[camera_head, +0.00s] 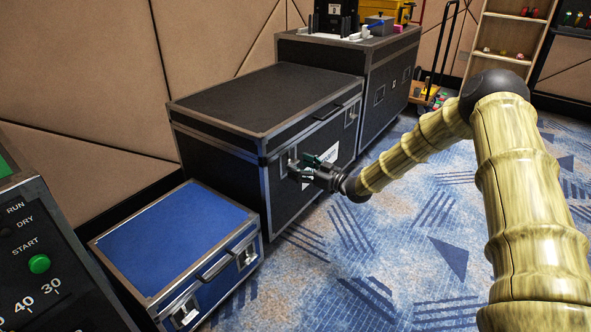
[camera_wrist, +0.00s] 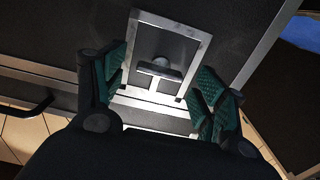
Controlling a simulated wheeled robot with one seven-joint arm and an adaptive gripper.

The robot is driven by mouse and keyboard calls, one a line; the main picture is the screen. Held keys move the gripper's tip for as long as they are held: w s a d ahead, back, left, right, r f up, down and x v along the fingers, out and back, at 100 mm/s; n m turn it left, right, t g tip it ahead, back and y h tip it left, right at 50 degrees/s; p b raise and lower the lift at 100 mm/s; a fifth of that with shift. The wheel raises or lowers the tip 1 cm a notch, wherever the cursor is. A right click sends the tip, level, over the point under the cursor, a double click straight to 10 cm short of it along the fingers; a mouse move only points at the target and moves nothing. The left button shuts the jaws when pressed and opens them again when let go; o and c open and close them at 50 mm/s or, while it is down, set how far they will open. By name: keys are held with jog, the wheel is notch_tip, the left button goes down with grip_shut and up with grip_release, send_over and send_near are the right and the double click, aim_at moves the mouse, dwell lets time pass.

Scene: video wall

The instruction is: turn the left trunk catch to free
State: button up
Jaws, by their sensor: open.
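The black trunk (camera_head: 262,95) stands closed against the wall, with metal edging. Its left catch (camera_head: 292,157) is on the front face near the left corner, partly covered by my gripper. In the wrist view the catch (camera_wrist: 158,70) is a metal bar on a round knob in a square silver frame (camera_wrist: 206,45). My gripper (camera_head: 305,172) is open in front of it. In the wrist view the green-padded fingers of my gripper (camera_wrist: 161,78) stand on either side of the bar, apart from it. The right catch (camera_head: 351,113) is near the other front corner.
A blue case (camera_head: 172,236) with its own catches stands low on the left. A control panel (camera_head: 45,270) is at the near left. A taller black case (camera_head: 350,55) is behind. Carpet is clear in front of the trunk.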

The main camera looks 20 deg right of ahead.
aim_at(292, 163)
jog(key=shift+b+x, duration=0.3)
jog(key=shift+x, duration=0.8)
jog(key=shift+c, duration=0.2)
grip_shut()
